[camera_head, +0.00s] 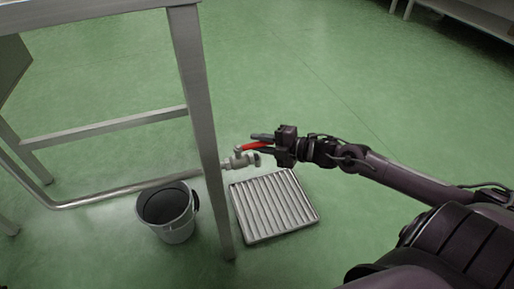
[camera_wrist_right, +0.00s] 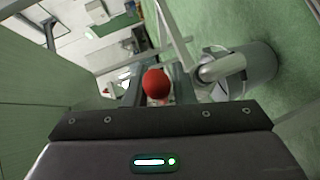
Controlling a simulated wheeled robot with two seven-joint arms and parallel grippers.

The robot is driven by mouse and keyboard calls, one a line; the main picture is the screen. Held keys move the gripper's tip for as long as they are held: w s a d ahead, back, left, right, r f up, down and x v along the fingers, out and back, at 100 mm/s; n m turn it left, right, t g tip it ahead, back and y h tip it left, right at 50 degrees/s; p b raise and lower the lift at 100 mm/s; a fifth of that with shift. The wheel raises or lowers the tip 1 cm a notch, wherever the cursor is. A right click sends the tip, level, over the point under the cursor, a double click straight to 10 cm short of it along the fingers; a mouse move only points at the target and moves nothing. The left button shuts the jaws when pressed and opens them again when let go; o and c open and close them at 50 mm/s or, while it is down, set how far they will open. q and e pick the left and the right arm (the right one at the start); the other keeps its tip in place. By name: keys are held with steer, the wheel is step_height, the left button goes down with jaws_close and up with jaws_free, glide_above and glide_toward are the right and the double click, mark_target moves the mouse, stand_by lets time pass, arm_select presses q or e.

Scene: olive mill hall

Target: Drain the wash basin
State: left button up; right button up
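A drain valve (camera_head: 240,161) with a red lever (camera_head: 256,146) sits at the end of a metal pipe (camera_head: 120,191) beside the front leg of a metal stand. The lever points right, toward my right gripper (camera_head: 262,145). That gripper's fingers lie on either side of the lever and look open, with the lever between them. In the right wrist view the lever's rounded red end (camera_wrist_right: 156,84) shows between the fingers, and the valve body (camera_wrist_right: 220,68) is to the right. The basin itself is not clearly in view. My left gripper is not in view.
A grey bucket (camera_head: 169,214) stands on the floor under the pipe, left of the stand's leg (camera_head: 203,120). A slatted metal grate (camera_head: 273,206) lies on the floor below the valve and my gripper. The green floor behind is clear. A shelf (camera_head: 470,14) stands at the far right.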

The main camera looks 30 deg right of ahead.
steer(key=shift+w+a+f, duration=0.1)
steer(key=shift+w+a, duration=0.2)
steer(key=shift+w, duration=0.2)
jaws_close()
